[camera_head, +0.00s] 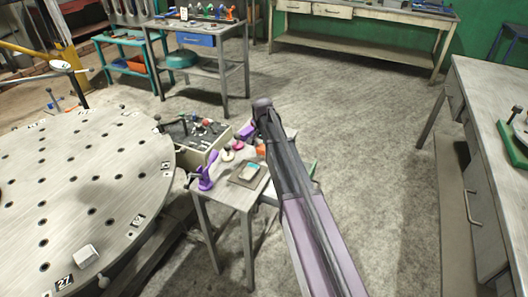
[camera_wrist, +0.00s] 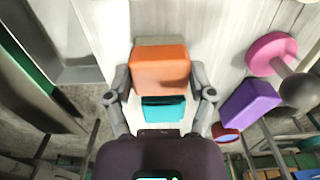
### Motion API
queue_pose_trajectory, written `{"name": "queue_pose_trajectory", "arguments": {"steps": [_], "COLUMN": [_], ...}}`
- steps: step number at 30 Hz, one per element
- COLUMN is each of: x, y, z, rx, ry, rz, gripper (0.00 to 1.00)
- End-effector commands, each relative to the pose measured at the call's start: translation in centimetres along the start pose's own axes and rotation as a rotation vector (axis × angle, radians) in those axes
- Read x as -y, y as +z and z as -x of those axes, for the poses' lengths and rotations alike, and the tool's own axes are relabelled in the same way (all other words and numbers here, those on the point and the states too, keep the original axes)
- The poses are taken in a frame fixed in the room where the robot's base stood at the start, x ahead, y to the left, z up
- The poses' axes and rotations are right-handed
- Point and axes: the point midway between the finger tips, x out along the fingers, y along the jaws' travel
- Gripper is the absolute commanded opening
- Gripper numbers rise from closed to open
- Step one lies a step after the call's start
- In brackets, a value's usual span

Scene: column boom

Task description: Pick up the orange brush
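The orange brush (camera_wrist: 161,70) shows in the wrist view as an orange block, with a teal part (camera_wrist: 162,109) showing just below it in the picture. My gripper (camera_wrist: 160,82) is open, with one finger on each side of the orange block. A narrow gap shows beside each fingertip, so no grip is visible. In the head view a small part of the orange brush (camera_head: 261,151) shows on the small table, beside my dark arm. My arm hides the rest of it and my gripper there.
The small table (camera_head: 241,196) also bears a purple block (camera_wrist: 250,105), a pink round thing (camera_wrist: 270,52) and a grey piece with a teal top (camera_head: 247,173). A round perforated table (camera_head: 75,190) stands left. Open floor (camera_head: 375,130) lies to the right.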

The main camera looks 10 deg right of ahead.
Motion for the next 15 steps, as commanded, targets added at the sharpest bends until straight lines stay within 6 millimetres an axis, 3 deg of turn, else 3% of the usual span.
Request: {"name": "queue_pose_trajectory", "arguments": {"steps": [15], "x": [-0.03], "y": [-0.02], "z": [0.38], "rx": [0.000], "ry": [0.000], "rz": [0.000], "gripper": [0.23]}}
